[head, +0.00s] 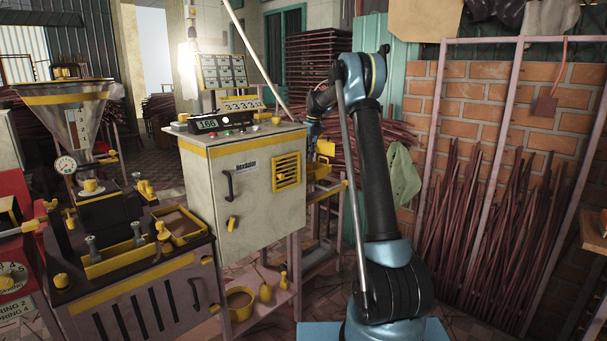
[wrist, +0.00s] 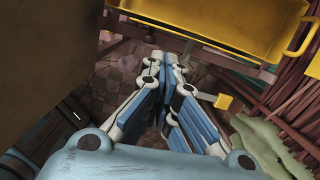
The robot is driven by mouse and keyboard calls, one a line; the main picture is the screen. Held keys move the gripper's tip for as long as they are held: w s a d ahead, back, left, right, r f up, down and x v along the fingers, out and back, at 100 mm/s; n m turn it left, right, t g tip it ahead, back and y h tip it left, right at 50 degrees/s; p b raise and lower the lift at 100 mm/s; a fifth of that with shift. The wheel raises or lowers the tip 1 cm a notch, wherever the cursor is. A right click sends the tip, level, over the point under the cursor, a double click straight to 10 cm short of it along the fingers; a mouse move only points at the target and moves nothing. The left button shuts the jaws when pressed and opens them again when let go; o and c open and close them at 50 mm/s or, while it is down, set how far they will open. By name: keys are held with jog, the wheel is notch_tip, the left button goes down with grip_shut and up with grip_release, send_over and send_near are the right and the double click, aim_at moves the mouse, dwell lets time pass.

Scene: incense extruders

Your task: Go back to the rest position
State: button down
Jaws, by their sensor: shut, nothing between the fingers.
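My gripper (wrist: 166,68) points away from the camera in the wrist view, its blue-and-white fingers drawn together at the tips. It is shut and empty, with bare tiled floor showing beyond it. A yellow tray with a handle (wrist: 215,25) lies past the fingertips at the top of the wrist view. In the head view my arm stands up in the middle and bends left at the top. The gripper's end there is mostly hidden behind the control cabinet (head: 236,205).
A funnel-topped extruder machine (head: 72,115) stands at the left, close to the cabinet. A pink rack (head: 443,130) with dark red sticks (head: 480,230) leans by the brick wall at the right. A green cloth (head: 403,178) hangs behind my arm and also shows in the wrist view (wrist: 262,145).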

jog(key=s+d+r+n, duration=0.25)
jog(key=s+n, duration=0.25)
jog(key=s, duration=0.7)
jog(key=s+d+r+n, duration=0.2)
jog(key=s+d+n, duration=0.2)
jog(key=s, duration=0.7)
jog(key=s+d+r+n, duration=0.2)
jog(key=s+d+n, duration=0.25)
jog(key=s, duration=0.75)
jog(key=s+d+f+n, duration=0.1)
jog(key=s+f+n, duration=0.3)
jog(key=s, duration=0.5)
jog(key=s+d+f+n, duration=0.1)
jog(key=s+f+n, duration=0.3)
jog(key=s+f, duration=0.4)
jog(key=s+d+f+n+t+h, duration=0.1)
jog(key=s+f+n, duration=0.4)
jog(key=s, duration=0.7)
jog(key=shift+s+d+f, duration=0.2)
jog(key=shift+d+f, duration=0.1)
jog(key=shift+f, duration=0.65)
